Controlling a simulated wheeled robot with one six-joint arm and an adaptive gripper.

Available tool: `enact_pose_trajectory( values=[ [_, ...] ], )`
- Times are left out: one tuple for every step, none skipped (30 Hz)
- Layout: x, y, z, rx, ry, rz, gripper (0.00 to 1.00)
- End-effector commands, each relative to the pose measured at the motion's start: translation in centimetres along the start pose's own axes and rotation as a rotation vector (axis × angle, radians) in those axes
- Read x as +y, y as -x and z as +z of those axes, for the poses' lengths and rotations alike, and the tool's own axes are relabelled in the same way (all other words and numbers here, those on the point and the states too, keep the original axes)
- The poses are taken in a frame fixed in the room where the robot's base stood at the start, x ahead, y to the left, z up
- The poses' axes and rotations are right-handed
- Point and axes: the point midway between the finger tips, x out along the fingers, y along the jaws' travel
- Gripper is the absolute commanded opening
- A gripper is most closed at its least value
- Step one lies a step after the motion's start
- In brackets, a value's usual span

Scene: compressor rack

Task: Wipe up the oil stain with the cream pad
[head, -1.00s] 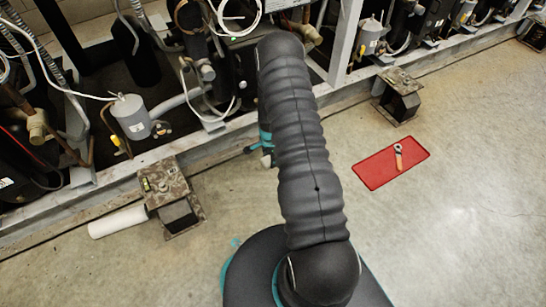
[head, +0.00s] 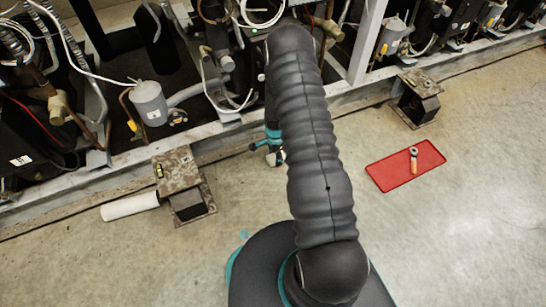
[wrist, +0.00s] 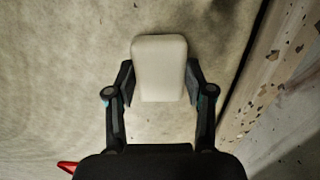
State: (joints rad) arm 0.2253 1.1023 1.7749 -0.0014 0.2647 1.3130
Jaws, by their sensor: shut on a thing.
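The cream pad (wrist: 159,68) is a pale rounded block in the wrist view, held between the two dark fingers of my gripper (wrist: 160,88). The fingers touch its left and right sides, and it points away from my wrist. Concrete floor shows behind and around it; I cannot tell how far the pad is above it. In the head view my dark sleeved arm hides most of my gripper and the pad. No oil stain can be made out clearly in either view; part of the floor is hidden behind my arm.
A red tray (head: 382,177) with an orange-handled tool (head: 414,161) lies on the floor at right. A white roll (head: 130,206) lies left beside a rusty metal stand (head: 180,178). Another stand (head: 418,97) is by the grey rack rail (head: 232,125).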

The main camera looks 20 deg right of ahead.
Motion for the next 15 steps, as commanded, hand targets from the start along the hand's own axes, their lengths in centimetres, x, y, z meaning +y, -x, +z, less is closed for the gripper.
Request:
enact_pose_trajectory(
  values=[
    [0.0,-0.1,-0.5,0.000,-0.002,-0.001,0.17],
    [0.0,-0.1,-0.8,0.000,-0.002,-0.001,0.17],
    [-0.1,-0.1,-1.1,0.000,-0.002,-0.001,0.17],
    [-0.1,-0.1,-1.4,0.000,-0.002,-0.001,0.17],
    [-0.1,-0.1,-1.6,0.000,-0.002,-0.001,0.17],
    [0.0,-0.1,-2.0,0.000,-0.002,-0.001,0.17],
    [0.0,-0.1,-2.2,0.000,-0.001,-0.001,0.17],
    [0.0,-0.1,-2.5,0.000,-0.001,-0.001,0.17],
    [0.0,-0.2,-2.8,0.000,-0.002,-0.001,0.17],
    [0.0,-0.2,-3.1,0.000,-0.002,-0.001,0.17],
    [0.0,-0.2,-3.3,0.000,-0.002,-0.001,0.17],
    [0.0,-0.2,-3.7,0.000,-0.002,-0.001,0.17],
    [0.0,-0.2,-3.9,0.000,-0.001,-0.001,0.17],
    [0.0,-0.3,-4.1,0.000,-0.001,0.000,0.17],
    [0.0,-0.3,-4.3,0.000,-0.001,0.000,0.17]
  ],
)
